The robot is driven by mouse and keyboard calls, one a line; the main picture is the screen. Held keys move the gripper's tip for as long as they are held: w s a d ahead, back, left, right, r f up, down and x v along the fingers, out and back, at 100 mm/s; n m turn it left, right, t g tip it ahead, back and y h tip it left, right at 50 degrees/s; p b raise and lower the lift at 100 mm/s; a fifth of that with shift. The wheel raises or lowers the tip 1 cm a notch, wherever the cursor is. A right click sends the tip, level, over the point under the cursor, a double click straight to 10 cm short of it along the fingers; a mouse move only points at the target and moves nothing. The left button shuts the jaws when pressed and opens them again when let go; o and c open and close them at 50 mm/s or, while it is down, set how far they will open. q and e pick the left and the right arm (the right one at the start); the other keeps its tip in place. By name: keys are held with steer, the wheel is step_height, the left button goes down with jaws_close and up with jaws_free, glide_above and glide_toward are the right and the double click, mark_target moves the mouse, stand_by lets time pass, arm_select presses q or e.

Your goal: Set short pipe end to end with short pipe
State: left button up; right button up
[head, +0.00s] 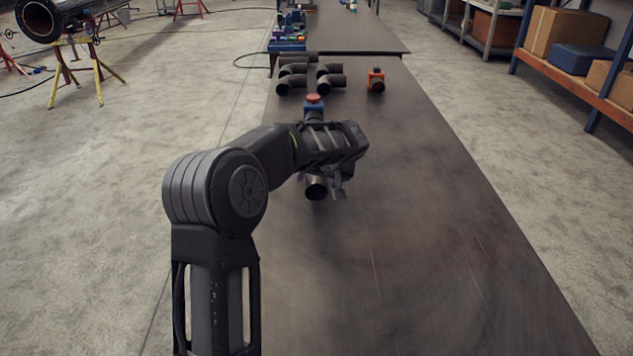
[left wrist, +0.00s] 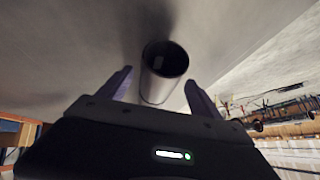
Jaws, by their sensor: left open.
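A dark short pipe (head: 316,188) is on the table below my left gripper (head: 322,181), its open end facing me. In the left wrist view, the short pipe (left wrist: 164,80) shows between the two spread fingers of the left gripper (left wrist: 158,88), with a gap on each side. The gripper is open. Beyond my wrist, a blue fitting with a red top (head: 313,105) stands in line with the pipe; my arm hides part of it. I cannot tell whether the pipe meets anything behind the wrist. My right gripper is not in view.
Several dark pipe elbows (head: 293,79) lie farther back on the table (head: 430,250). An orange holder (head: 376,75) with a dark pipe piece stands to their right. The table's right and near parts are clear.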

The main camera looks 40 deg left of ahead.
arm_select(q)
steer(key=v, duration=0.9)
steer(key=shift+b, duration=0.35)
steer(key=shift+s+d, duration=0.1)
